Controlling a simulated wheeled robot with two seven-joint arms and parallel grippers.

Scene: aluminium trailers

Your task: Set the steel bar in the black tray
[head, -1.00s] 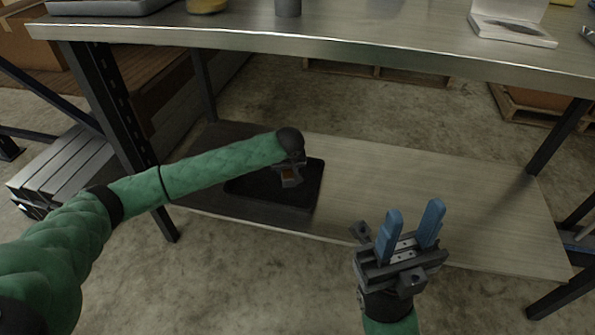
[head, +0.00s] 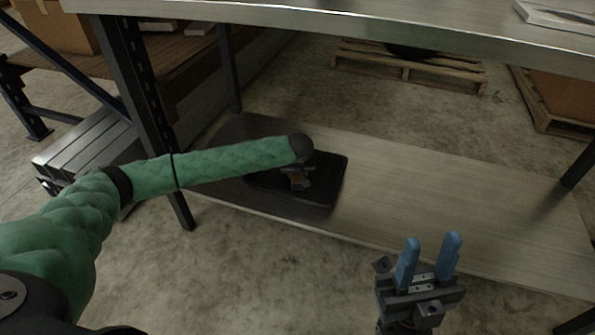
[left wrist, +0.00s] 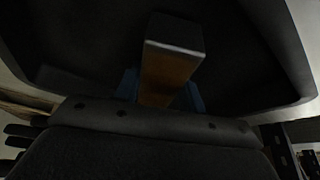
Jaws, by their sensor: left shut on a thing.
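The black tray (head: 325,182) lies on the lower shelf of the workbench. My left gripper (head: 298,182) is over the middle of the tray, its fingers mostly hidden by its own wrist in the head view. In the left wrist view the steel bar (left wrist: 172,68) shows between the blue fingers of my left gripper, which is shut on it. The dark tray (left wrist: 250,60) fills the view behind the bar. I cannot tell whether the bar touches the tray floor. My right gripper (head: 428,262) is open and empty, its blue fingers apart, in front of the shelf.
The lower shelf (head: 430,200) is bare to the right of the tray. The bench top (head: 400,32) overhangs it, with a dark upright (head: 145,100) at the left. Stacked metal profiles (head: 85,150) lie at the left and a pallet (head: 410,65) stands behind.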

